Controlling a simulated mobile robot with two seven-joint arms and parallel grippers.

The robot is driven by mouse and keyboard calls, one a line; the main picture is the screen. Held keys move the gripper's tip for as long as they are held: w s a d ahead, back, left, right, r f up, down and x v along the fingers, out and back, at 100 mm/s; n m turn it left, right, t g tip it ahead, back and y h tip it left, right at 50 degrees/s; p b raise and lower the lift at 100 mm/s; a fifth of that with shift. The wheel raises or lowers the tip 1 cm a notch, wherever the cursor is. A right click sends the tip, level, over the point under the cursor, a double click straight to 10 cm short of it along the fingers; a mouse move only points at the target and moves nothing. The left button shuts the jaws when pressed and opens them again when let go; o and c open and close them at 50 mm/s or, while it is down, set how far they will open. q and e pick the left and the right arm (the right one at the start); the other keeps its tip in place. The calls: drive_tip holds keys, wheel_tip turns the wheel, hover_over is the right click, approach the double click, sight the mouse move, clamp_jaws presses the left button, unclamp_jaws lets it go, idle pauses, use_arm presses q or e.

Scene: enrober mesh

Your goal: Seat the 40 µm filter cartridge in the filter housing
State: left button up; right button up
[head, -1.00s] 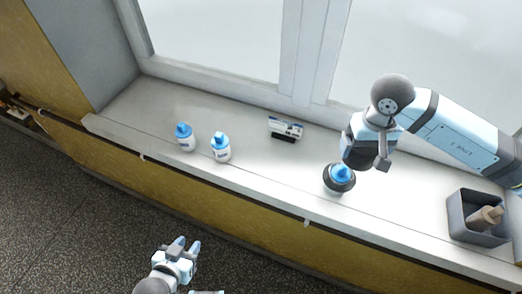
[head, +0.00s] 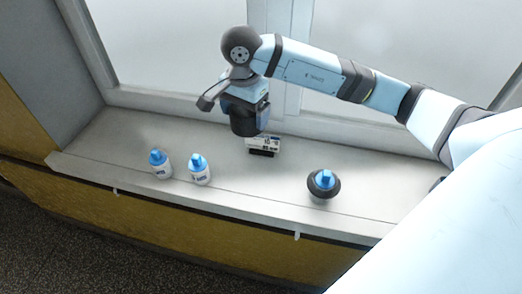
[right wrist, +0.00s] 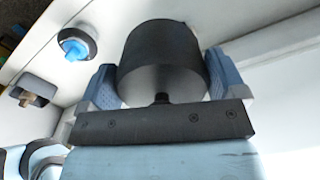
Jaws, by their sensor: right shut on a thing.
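The filter housing (head: 321,195) stands on the sill as a round thing with a dark ring, and a blue-topped piece (head: 325,179) sits inside the ring. The ring also shows in the right wrist view (right wrist: 88,36). Two white cartridges with blue tops, a left one (head: 162,171) and a right one (head: 201,176), stand upright to the left; their labels are too small to read. My right gripper (right wrist: 163,85) is shut on a dark cylinder (right wrist: 163,48), perhaps the housing's lid. In the head view this cylinder (head: 244,124) hangs left of the housing. My left gripper is out of view.
A grey bin (right wrist: 36,88) with a tan piece (right wrist: 28,97) shows in the right wrist view. Bare sill lies between the box and the housing.

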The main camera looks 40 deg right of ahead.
drive_tip(key=shift+d+f+m, duration=0.1)
drive_tip(key=shift+m, duration=0.2)
wheel_tip(320, 180, down, 15)
drive_tip(key=shift+r+p, duration=0.2)
drive_tip(key=shift+p, duration=0.55)
wheel_tip(320, 180, down, 5)
drive_tip(key=shift+r, duration=0.1)
drive_tip(key=shift+f, duration=0.25)
drive_tip(key=o, duration=0.7)
